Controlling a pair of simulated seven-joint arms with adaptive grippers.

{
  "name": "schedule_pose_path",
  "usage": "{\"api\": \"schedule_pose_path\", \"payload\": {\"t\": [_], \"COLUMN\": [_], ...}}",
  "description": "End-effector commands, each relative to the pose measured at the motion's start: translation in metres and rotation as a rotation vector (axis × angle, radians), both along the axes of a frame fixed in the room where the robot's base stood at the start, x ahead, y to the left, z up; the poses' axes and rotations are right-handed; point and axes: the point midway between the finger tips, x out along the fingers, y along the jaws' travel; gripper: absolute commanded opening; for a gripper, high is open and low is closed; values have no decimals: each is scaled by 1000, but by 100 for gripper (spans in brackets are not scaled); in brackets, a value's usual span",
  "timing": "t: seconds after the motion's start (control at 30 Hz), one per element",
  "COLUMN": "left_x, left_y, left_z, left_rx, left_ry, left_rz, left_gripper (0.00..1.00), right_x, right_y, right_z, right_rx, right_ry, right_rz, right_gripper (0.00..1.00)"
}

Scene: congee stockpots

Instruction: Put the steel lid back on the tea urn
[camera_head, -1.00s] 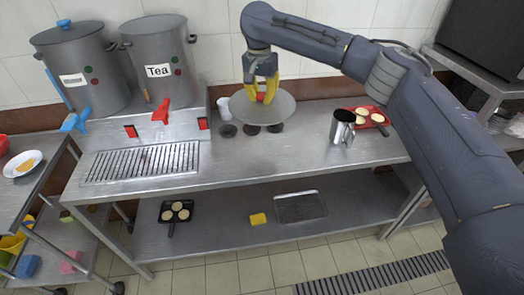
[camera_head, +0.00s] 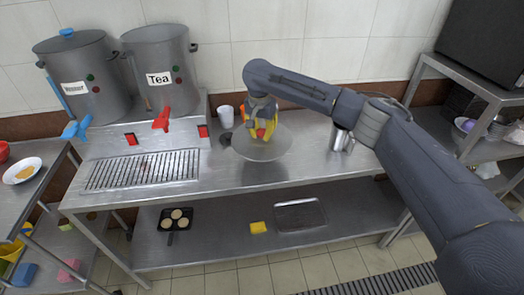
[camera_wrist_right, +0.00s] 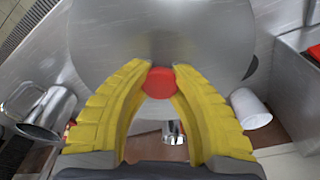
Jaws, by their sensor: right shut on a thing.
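The steel lid (camera_head: 262,149) is a round grey disc with a red knob (camera_wrist_right: 159,82). My right gripper (camera_head: 263,131) has yellow fingers shut on the red knob and holds the lid over the counter, right of the urns. In the right wrist view the lid (camera_wrist_right: 150,35) spreads beyond the fingertips (camera_wrist_right: 161,80). The tea urn (camera_head: 160,75), a grey cylinder labelled "Tea" with a red tap (camera_head: 162,119), stands at the back left. Its top looks open. My left gripper is not in view.
A second urn (camera_head: 85,85) with a blue-knobbed lid and blue tap stands left of the tea urn. A white cup (camera_head: 226,116) is behind the lid. A steel jug (camera_head: 339,139) stands to the right, partly behind my arm. The counter's front (camera_head: 280,179) is clear.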

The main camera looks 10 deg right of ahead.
Motion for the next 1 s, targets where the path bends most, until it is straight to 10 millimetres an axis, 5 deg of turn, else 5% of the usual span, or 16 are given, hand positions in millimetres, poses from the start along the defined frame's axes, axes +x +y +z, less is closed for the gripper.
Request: {"api": "schedule_pose_path", "payload": {"t": [0.2,1.0], "left_x": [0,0], "left_y": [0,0], "left_z": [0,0], "left_rx": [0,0], "left_ry": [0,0], "left_rz": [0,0], "left_gripper": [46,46], "right_x": [0,0], "right_y": [1,0], "right_z": [-32,-82], "right_rx": [1,0], "right_ry": [1,-1], "right_rz": [0,0], "right_gripper": [0,0]}}
